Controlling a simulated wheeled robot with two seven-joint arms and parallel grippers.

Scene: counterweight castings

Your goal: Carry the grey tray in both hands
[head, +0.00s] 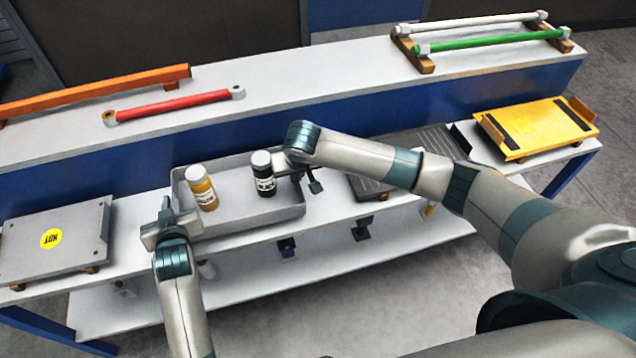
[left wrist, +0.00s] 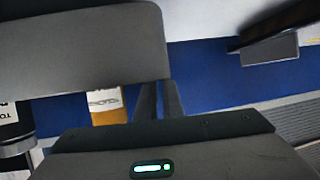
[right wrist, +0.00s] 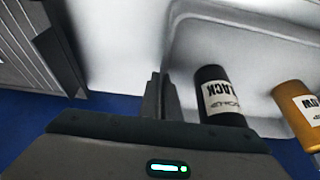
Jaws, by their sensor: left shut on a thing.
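The grey tray (head: 233,219) is at the middle of the lower bench; I cannot tell whether it touches the bench. It holds a yellow-labelled bottle (head: 202,188) and a black-labelled bottle (head: 263,175), both upright with white caps. My left gripper (head: 166,215) is shut on the tray's left end wall, which fills the upper left of the left wrist view (left wrist: 80,50). My right gripper (head: 306,180) is at the tray's right end. In the right wrist view its fingers (right wrist: 161,95) are close together at the tray's rim (right wrist: 172,30) and look shut on it.
A grey plate with a yellow round sticker (head: 75,240) lies left of the tray. A dark ribbed plate (head: 372,187) is close on the right, with a yellow tray (head: 535,128) beyond. The raised back shelf (head: 300,85) carries an orange bar, a red bar and racked rods.

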